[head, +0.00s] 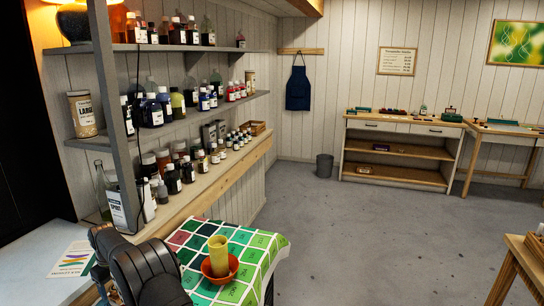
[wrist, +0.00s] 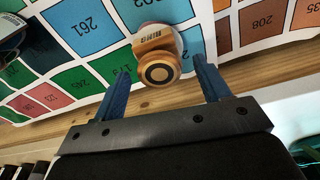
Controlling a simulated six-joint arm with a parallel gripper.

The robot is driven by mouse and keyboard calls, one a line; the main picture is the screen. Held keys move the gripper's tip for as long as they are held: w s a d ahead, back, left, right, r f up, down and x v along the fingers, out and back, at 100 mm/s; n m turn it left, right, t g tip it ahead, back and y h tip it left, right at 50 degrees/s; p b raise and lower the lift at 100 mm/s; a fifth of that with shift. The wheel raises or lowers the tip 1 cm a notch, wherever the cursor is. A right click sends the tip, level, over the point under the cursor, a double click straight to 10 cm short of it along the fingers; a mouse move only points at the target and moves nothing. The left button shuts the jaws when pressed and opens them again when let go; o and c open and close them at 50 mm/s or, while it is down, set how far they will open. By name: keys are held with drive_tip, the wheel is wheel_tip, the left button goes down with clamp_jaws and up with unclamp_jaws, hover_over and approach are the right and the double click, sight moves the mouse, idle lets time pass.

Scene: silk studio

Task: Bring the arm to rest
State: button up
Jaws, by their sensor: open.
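My gripper (wrist: 161,72) shows in the wrist view with its two blue fingers spread apart and nothing gripped. A round wooden-ended object (wrist: 155,45) with a dark ring and a small label shows between and just beyond the fingertips, with gaps on both sides. Behind it is a chart of numbered colour squares (wrist: 85,22). In the head view, my dark arm (head: 145,268) is at the bottom left, beside the colour chart (head: 252,243). My fingers cannot be made out there.
A yellow cylinder (head: 218,255) stands in an orange-red bowl (head: 232,268) on the chart, close to my arm. Shelves of bottles (head: 200,95) rise at the left. A pale worktop (head: 35,262) lies left of my arm. The floor (head: 360,225) to the right is clear.

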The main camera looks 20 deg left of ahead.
wheel_tip(320, 180, up, 2)
drive_tip(key=shift+r, duration=0.2)
drive_tip(key=w+d+r, duration=0.6)
drive_tip(key=d+r, duration=0.1)
drive_tip(key=d, duration=0.3)
drive_tip(key=w+d+f+m, duration=0.2)
drive_tip(key=w+d, duration=0.2)
drive_tip(key=d, duration=0.6)
drive_tip(key=w+d+f+m, duration=0.15)
drive_tip(key=w+d, duration=0.25)
drive_tip(key=d, duration=0.5)
drive_tip(key=s+a+f, duration=0.1)
drive_tip(key=a+f, duration=0.2)
drive_tip(key=s+a+f, duration=0.1)
drive_tip(key=a+f, duration=0.1)
drive_tip(key=a, duration=0.2)
drive_tip(key=s+a+f, duration=0.2)
drive_tip(key=a+f, duration=0.1)
drive_tip(key=a, duration=0.1)
drive_tip(key=shift+f, duration=0.35)
drive_tip(key=shift+f+n, duration=0.25)
drive_tip(key=shift+f, duration=0.1)
